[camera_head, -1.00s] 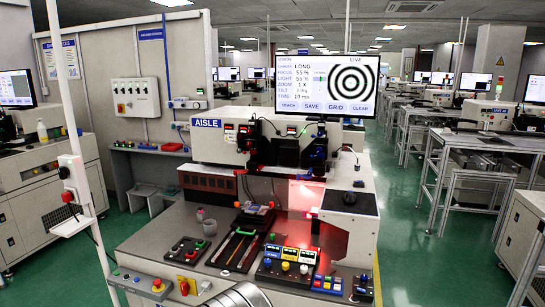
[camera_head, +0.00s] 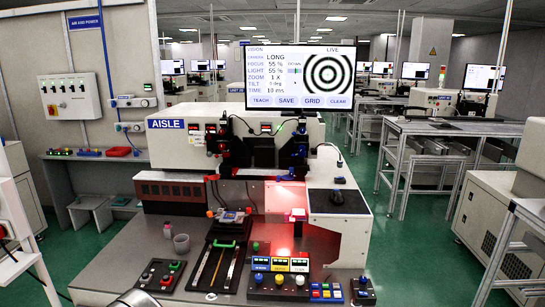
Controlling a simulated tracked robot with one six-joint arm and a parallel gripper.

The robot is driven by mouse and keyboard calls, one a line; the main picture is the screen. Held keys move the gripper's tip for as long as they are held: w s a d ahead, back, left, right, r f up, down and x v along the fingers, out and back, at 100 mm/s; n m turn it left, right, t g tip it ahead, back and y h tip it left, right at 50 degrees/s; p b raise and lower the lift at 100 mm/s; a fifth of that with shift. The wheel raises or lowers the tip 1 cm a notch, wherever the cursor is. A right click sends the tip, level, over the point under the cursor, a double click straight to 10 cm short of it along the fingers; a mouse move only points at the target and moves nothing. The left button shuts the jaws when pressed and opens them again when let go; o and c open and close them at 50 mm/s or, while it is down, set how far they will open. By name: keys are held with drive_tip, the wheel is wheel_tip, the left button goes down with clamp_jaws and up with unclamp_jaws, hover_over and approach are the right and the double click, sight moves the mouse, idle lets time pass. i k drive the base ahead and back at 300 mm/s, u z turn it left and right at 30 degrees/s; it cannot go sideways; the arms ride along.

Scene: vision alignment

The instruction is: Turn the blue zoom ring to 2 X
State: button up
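The monitor (camera_head: 290,77) above the white AISLE machine (camera_head: 175,145) reads ZOOM 1 X, camera LONG, with a sharp black-and-white ring target in the live picture. Blue parts (camera_head: 300,151) show on the right-hand dark unit at the machine's middle; I cannot tell whether one of them is the zoom ring. Red parts sit on the left-hand unit (camera_head: 218,143). A silver rounded piece of my arm shows at the bottom left edge. My gripper is not in view.

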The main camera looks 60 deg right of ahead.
sight(299, 154)
drive_tip(key=z, duration=0.25)
drive_tip(key=i, duration=1.15)
drive_tip(key=z, duration=0.45)
